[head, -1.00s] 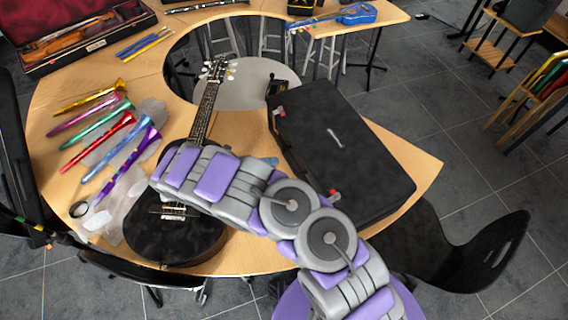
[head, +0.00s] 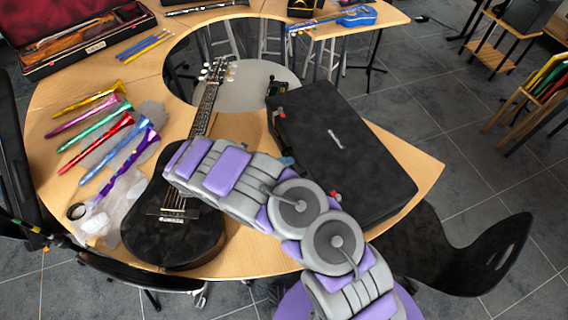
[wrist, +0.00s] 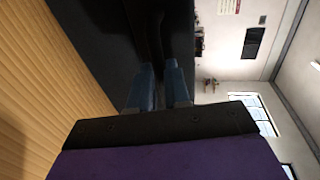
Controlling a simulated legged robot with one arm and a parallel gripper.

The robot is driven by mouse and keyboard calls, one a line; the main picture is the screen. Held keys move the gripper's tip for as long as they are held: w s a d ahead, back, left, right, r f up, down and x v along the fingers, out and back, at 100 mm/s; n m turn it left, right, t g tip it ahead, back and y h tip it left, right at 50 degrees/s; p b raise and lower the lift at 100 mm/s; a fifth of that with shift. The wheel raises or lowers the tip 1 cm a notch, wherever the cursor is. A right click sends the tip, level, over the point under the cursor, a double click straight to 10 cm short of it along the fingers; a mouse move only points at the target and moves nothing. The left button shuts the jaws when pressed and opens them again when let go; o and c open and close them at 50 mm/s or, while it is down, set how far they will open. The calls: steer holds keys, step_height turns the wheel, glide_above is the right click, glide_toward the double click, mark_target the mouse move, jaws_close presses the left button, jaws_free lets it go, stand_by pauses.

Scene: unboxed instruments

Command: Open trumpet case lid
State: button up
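The black trumpet case (head: 345,155) lies on the right part of the curved wooden table, with its lid shut. Red latches show on its left long side, one near the far corner (head: 281,114) and one near the front (head: 337,196). My gripper (head: 287,162) is beside that left side, mostly hidden behind my own arm. In the wrist view my gripper's two blue fingers (wrist: 161,84) stand apart with an empty gap, facing the dark case (wrist: 105,40). I cannot tell whether they touch it.
A black guitar (head: 172,215) lies left of my arm on the table (head: 255,262). Several coloured horns (head: 105,140) lie further left. An open red-lined violin case (head: 80,35) is at the far left. A black chair (head: 470,250) stands at the right.

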jaws_close()
steer(key=shift+f, duration=0.1)
